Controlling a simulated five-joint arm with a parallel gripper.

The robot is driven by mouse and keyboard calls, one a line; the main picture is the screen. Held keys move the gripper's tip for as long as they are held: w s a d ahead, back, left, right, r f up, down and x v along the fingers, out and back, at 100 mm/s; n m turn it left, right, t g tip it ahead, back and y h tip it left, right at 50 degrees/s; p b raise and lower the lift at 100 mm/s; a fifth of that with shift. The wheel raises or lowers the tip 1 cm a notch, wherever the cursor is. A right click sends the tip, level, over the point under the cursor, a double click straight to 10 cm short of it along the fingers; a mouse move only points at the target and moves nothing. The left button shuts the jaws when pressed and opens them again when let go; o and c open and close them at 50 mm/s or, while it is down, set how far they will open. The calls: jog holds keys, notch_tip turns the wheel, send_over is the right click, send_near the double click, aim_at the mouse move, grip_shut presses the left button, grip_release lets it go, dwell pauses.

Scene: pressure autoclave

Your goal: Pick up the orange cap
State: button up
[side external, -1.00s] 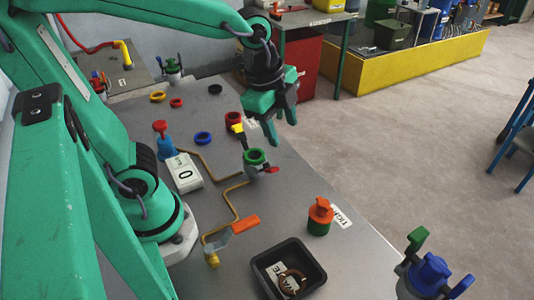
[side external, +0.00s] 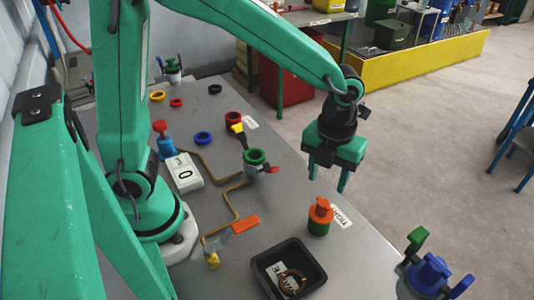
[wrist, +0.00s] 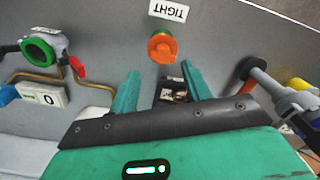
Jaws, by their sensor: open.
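The orange cap (side external: 321,207) sits on top of a green cylinder (side external: 319,227) that stands upright on the grey table, beside a white label reading TIGHT (side external: 341,217). In the wrist view the orange cap (wrist: 161,47) shows just beyond the fingertips, roughly centred between them. My gripper (side external: 328,184) is open and empty, pointing down, a little above and behind the cap. Its two fingers also show apart in the wrist view (wrist: 160,76).
A black tray (side external: 262,262) holding a brown ring is at the table's front. A bent pipe with an orange handle (side external: 246,223) lies left of the cap. A blue-and-green valve (side external: 430,270) stands front right. Coloured rings lie farther back.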

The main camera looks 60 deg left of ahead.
aim_at(324, 203)
jog(key=shift+d+f+m, duration=0.15)
jog(key=shift+d+m, duration=0.05)
jog(key=shift+m, duration=0.1)
jog(key=shift+s+d+f, duration=0.1)
jog(key=shift+s+f, duration=0.05)
jog(key=shift+f, duration=3.75)
grip_shut()
